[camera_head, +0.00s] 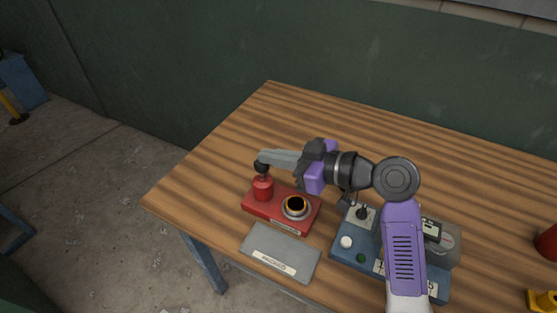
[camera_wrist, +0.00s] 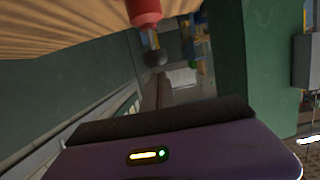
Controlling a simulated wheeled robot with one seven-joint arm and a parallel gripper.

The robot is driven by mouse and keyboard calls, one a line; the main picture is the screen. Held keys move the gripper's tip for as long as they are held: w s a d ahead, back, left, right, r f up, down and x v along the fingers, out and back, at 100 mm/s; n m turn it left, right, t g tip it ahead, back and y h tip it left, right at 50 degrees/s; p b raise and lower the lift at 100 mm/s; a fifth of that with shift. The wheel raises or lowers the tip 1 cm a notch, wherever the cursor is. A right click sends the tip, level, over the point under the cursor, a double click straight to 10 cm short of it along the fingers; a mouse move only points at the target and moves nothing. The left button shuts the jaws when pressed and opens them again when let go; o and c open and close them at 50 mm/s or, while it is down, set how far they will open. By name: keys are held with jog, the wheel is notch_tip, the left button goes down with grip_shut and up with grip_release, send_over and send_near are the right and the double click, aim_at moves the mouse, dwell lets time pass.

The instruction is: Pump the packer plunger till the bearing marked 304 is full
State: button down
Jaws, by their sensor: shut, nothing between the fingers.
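The packer (camera_head: 252,211) is a red base with a red cylinder (camera_head: 263,187) and a black ball knob (camera_head: 262,166) on top of its plunger.
A grey plate (camera_head: 290,248) with an unreadable label lies in front of the packer. A blue unit (camera_head: 346,257) with knobs and a grey motor-like body stands to the right, partly behind my arm. Red (camera_head: 549,243) and yellow (camera_head: 543,301) objects are at the far right. The table's back left is clear.

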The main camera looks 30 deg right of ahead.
jog(key=r+b+v, duration=0.1)
jog(key=v, duration=0.9)
jog(key=shift+r, duration=0.25)
dwell(0.4)
